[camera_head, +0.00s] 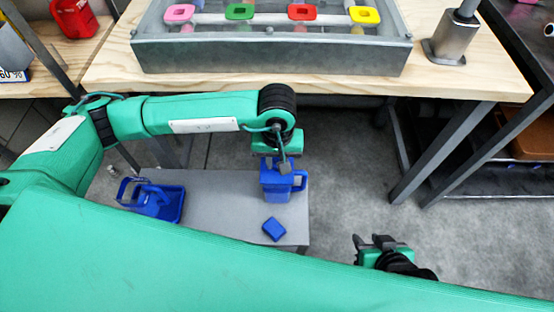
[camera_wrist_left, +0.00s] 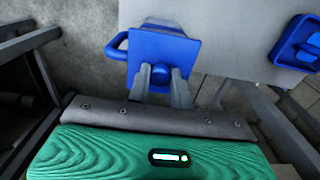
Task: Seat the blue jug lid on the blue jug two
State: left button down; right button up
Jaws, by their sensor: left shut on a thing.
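The blue jug (camera_head: 275,188) stands upright on a grey bench, its handle to the right. My left gripper (camera_head: 277,152) is directly above it, pointing down. In the left wrist view, its fingers (camera_wrist_left: 166,80) are shut on the round knob of a square blue lid (camera_wrist_left: 150,53). The lid is over the jug's mouth and hides it. The jug's handle shows beside it in the left wrist view (camera_wrist_left: 117,44). I cannot tell whether the lid touches the rim. My right gripper (camera_head: 373,243) is empty and looks open, low at the right, away from the bench.
The grey bench (camera_head: 220,190) also bears a blue tray (camera_head: 172,207) at its left and a small blue block-like piece (camera_head: 274,229) near its front edge. Behind is a wooden table (camera_head: 440,80) with a grey case of coloured pieces.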

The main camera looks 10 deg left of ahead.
pick_arm(q)
jog(key=shift+r, duration=0.15)
jog(key=shift+b, duration=0.6)
dwell(0.4)
dwell(0.4)
jog(key=c, duration=0.7)
grip_release()
jog(key=shift+r+p, duration=1.15)
jog(key=shift+r, duration=2.25)
